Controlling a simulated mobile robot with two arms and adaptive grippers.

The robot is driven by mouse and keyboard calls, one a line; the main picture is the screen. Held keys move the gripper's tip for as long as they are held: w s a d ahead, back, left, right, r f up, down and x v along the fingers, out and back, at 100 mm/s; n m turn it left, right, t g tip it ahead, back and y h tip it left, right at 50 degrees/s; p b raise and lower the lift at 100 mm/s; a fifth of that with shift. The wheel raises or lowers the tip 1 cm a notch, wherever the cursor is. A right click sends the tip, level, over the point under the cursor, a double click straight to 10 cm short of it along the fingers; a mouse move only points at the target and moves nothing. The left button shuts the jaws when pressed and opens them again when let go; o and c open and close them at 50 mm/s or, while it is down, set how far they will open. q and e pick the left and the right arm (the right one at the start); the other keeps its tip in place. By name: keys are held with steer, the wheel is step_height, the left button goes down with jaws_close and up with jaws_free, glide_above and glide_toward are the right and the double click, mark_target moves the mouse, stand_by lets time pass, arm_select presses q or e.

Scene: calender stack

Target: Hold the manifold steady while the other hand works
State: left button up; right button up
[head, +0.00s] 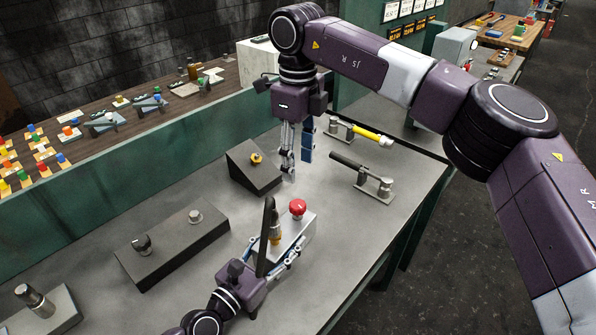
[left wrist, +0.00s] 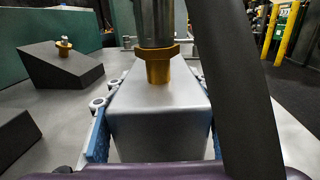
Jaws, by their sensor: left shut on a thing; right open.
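The manifold (head: 298,234) is a light grey block on the bench, with a red mushroom knob (head: 297,208) and a brass fitting (head: 275,238) on top. My left gripper (head: 275,262) is shut on it from the near end. In the left wrist view the blue-padded fingers lie along both sides of the grey block (left wrist: 160,118), below the brass fitting (left wrist: 159,70). A dark upright bar (left wrist: 235,90) hides part of the right side there. My right gripper (head: 298,167) is open and empty, pointing down above the bench behind the manifold.
A dark wedge block (head: 250,178) with a brass fitting stands behind left. A long dark block (head: 172,246) with two knobs lies left. A yellow-handled lever (head: 368,135) and a black-handled lever (head: 350,164) stand at right. The bench front right of the manifold is clear.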

stand_by(0.3)
arm_select(q)
steer(key=o, duration=1.8)
